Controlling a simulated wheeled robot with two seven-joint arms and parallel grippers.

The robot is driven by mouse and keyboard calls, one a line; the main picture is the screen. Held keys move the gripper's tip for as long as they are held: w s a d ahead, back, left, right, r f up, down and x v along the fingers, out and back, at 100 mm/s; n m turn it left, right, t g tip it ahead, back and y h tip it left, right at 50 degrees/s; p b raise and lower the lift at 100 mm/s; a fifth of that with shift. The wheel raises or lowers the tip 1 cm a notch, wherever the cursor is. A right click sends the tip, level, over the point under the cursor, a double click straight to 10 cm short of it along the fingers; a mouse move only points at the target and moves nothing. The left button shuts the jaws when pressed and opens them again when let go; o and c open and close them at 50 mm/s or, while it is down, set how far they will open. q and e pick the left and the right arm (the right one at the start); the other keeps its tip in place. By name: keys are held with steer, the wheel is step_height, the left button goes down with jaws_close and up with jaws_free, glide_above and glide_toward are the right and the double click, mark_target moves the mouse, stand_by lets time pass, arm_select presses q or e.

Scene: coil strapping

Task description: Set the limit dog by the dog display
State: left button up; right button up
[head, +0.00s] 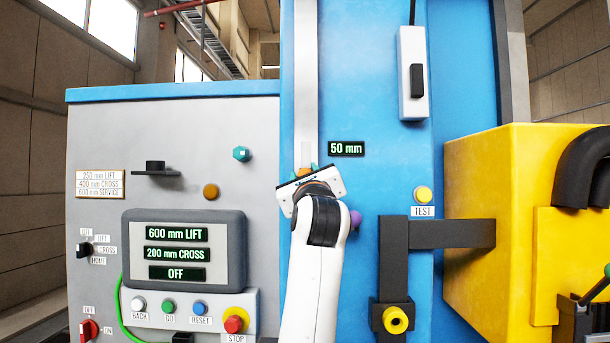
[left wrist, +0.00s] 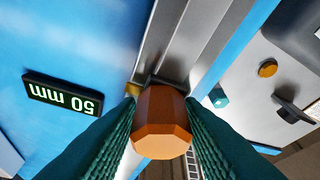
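The dog display (head: 346,149) reads 50 mm on the blue column, right of a vertical metal rail (head: 306,75). It also shows upside down in the left wrist view (left wrist: 63,93). My left gripper (head: 306,172) is at the rail, just below and left of the display, and its wrist hides much of that spot. In the left wrist view, an orange faceted knob (left wrist: 162,122), apparently the limit dog's, sits between the green-padded fingers, which press on both sides. A dark block behind it meets the rail (left wrist: 185,45). My right gripper is out of view.
A grey panel (head: 230,120) with a screen (head: 184,254) reading 600 mm LIFT, 200 mm CROSS, OFF is at left. A purple knob (head: 355,218) shows right of my wrist. A TEST button (head: 422,194), black bracket (head: 394,262) and yellow housing (head: 490,200) are at right.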

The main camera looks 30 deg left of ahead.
mark_target(302, 153)
arm_select(q)
jaws_close()
step_height(302, 153, up, 3)
steer(key=shift+s+r, duration=0.1)
steer(key=shift+r, duration=0.1)
steer(key=shift+o, duration=2.4)
jaws_free()
steer(key=shift+s, duration=0.1)
steer(key=shift+s+d+f+b, duration=0.2)
steer(key=shift+f+b, duration=0.25)
steer(key=shift+b, duration=0.05)
steer(key=b+v, duration=0.7)
steer(key=v, duration=0.4)
steer(key=shift+s+r, duration=0.15)
steer(key=shift+r, duration=0.05)
